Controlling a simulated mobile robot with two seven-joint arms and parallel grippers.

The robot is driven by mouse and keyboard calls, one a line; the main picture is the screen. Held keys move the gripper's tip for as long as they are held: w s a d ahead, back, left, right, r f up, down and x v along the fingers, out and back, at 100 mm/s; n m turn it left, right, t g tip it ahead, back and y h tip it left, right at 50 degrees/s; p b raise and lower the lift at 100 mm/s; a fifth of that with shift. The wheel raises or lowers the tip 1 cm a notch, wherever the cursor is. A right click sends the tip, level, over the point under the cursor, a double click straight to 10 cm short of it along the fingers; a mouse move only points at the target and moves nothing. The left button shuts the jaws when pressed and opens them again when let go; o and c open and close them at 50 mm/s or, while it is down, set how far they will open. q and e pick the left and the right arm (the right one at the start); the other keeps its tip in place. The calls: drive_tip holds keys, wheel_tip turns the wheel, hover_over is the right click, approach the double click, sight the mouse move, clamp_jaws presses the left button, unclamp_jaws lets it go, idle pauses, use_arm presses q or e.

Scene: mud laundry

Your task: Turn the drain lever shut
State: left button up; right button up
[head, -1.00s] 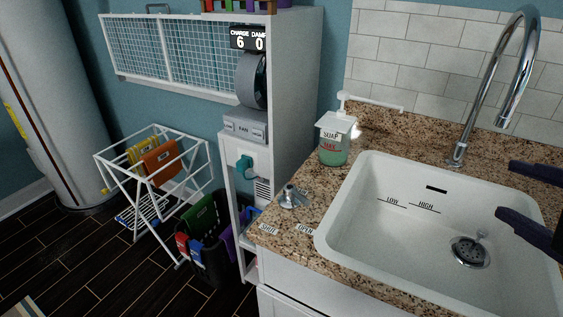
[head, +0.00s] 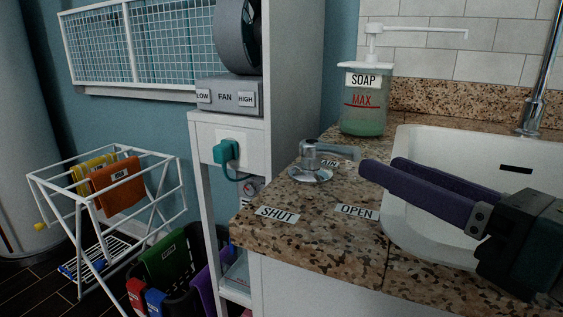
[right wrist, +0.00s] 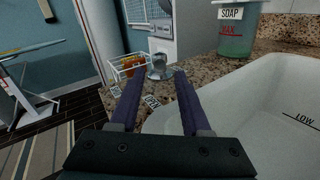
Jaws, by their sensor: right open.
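The drain lever (head: 310,158) is a small grey metal handle on a round base at the corner of the granite counter. Its arm points to the right in the head view, over a partly covered label. A SHUT label (head: 277,214) and an OPEN label (head: 357,211) lie in front of it. My right gripper (head: 381,167) is open and empty, just right of the lever and apart from it. In the right wrist view the lever (right wrist: 158,68) stands ahead, between the tips of the open fingers (right wrist: 155,80). My left gripper is not in view.
The white sink (head: 430,150) lies under and behind my right gripper. A soap dispenser (head: 364,110) stands behind the lever. A white cabinet with a fan box (head: 226,97) and a teal plug (head: 226,152) is left of the counter. A drying rack (head: 110,190) stands on the floor.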

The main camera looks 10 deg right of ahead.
drive_tip(key=shift+w+a+r+p, duration=0.15)
drive_tip(key=shift+w+a+p, duration=0.15)
drive_tip(key=shift+w, duration=0.35)
drive_tip(key=p+x, duration=0.1)
drive_tip(key=x, duration=0.7)
drive_tip(key=shift+w, duration=0.15)
clamp_jaws()
drive_tip(key=shift+a, duration=0.1)
idle(0.7)
